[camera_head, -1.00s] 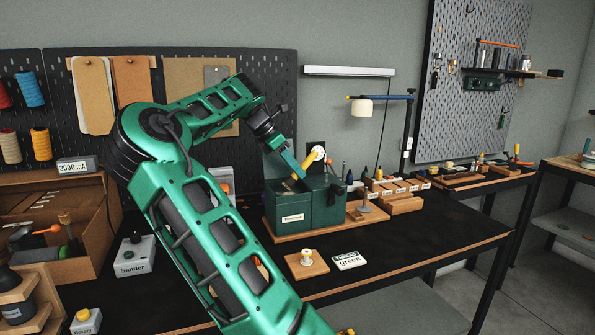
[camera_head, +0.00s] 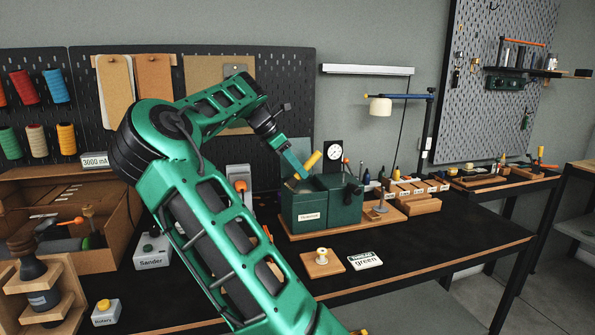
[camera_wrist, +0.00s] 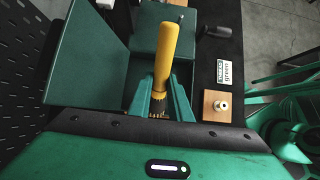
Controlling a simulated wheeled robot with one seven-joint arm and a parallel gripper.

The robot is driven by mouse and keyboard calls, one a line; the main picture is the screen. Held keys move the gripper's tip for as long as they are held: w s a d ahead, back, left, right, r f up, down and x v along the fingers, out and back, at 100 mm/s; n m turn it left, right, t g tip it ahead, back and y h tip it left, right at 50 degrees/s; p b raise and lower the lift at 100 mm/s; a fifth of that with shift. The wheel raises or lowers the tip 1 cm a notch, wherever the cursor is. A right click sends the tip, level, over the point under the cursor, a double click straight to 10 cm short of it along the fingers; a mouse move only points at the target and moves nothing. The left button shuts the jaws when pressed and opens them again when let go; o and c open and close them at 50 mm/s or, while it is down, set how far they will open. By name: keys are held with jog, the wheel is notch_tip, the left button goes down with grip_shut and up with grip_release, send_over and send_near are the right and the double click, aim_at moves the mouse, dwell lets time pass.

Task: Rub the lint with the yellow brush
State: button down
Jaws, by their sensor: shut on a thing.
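A brush with a yellow handle (camera_head: 312,160) is in my gripper (camera_head: 300,174), over the green machine box (camera_head: 341,207) on the bench. In the wrist view the yellow handle (camera_wrist: 166,55) slants upward between the two teal fingers of my gripper (camera_wrist: 164,98), which are shut on the brush. Dark bristles (camera_wrist: 157,108) show low between the fingers. Part of the green box (camera_wrist: 200,55) lies below and around the brush. I cannot make out the lint in either view. Whether the bristles touch the box is unclear.
A round dial (camera_head: 334,151) stands behind the box. A wooden block with a spool (camera_head: 322,256) and a "green" card (camera_head: 365,260) lie in front. Wooden holders (camera_head: 412,191) stand to the right. The bench's right front is clear.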

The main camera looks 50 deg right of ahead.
jog(key=shift+r, duration=3.05)
jog(key=shift+r, duration=1.5)
jog(key=shift+s+a+f+g+h, duration=0.2)
jog(key=shift+s+a+f+h, duration=0.15)
jog(key=shift+f, duration=0.25)
jog(key=shift+s+a+f+g+h, duration=0.1)
jog(key=shift+a+f+g+h, duration=0.15)
jog(key=shift+f+h, duration=0.25)
jog(key=shift+f, duration=0.1)
